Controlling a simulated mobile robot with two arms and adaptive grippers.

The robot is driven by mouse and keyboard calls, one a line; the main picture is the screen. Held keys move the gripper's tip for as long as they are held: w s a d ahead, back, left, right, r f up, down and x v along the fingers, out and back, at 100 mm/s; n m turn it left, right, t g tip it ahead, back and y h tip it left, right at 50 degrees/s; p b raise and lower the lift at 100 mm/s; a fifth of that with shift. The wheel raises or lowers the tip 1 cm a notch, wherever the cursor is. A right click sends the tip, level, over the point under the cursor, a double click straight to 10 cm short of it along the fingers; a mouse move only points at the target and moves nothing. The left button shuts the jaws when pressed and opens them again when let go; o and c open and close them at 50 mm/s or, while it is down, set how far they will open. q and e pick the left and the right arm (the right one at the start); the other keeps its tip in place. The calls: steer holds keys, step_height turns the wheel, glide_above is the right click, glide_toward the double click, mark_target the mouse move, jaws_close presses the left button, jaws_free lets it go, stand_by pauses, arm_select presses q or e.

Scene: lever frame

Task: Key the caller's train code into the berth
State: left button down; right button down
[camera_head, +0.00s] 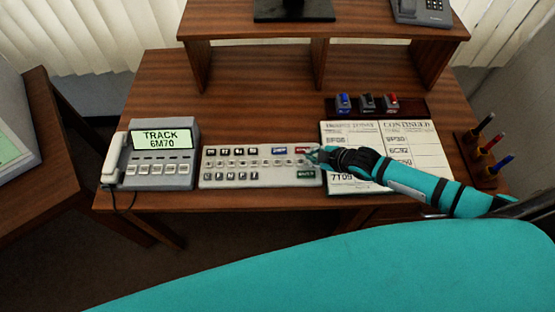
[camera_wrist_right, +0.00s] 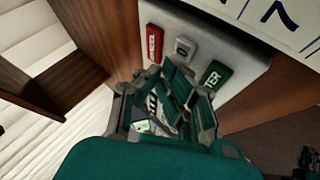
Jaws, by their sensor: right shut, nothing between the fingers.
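My right gripper (camera_head: 311,156) is shut and empty over the panel's right end. In the right wrist view its fingers (camera_wrist_right: 172,88) hide part of the panel; the red key (camera_wrist_right: 154,43), a grey key (camera_wrist_right: 184,47) and the green key (camera_wrist_right: 215,77) show beyond. I cannot tell whether it touches a key.
An open log book (camera_head: 407,148) with written codes lies right of the panel, partly under my right arm. Behind it a dark tray (camera_head: 416,106) holds blue, black and red stamps. Pens stand in a holder (camera_head: 478,160) at the right. A raised shelf (camera_head: 250,22) spans the back.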

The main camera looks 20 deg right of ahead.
step_height(320, 180, up, 5)
steer(key=p, duration=0.5)
stand_by(1.8)
